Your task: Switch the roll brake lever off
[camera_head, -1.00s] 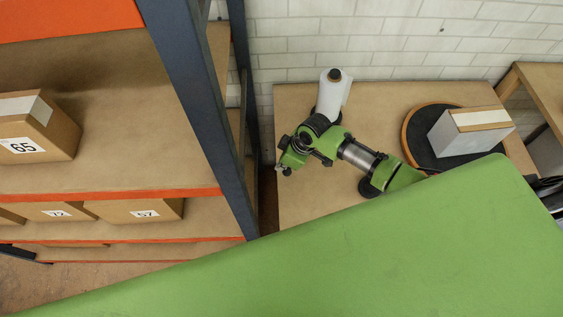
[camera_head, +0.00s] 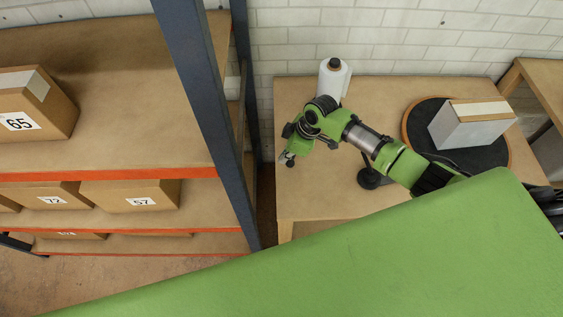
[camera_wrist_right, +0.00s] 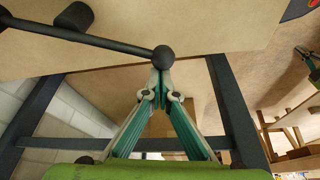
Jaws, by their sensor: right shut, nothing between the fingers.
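A black lever rod with a ball knob (camera_wrist_right: 163,57) runs in from the left in the right wrist view. My right gripper (camera_head: 287,158) is over the table's left edge in the head view. In the right wrist view my right gripper (camera_wrist_right: 161,77) is shut and empty, its tips at the ball knob. I cannot tell whether they touch it. In the head view my arm hides the lever. My left gripper is not in view.
On the wooden table (camera_head: 312,195), a grey-sided box (camera_head: 470,132) sits on a round black turntable (camera_head: 492,158) at right. A shelf rack with blue posts (camera_head: 205,110) and cartons (camera_head: 130,195) stands close to the table's left. A white brick wall is behind.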

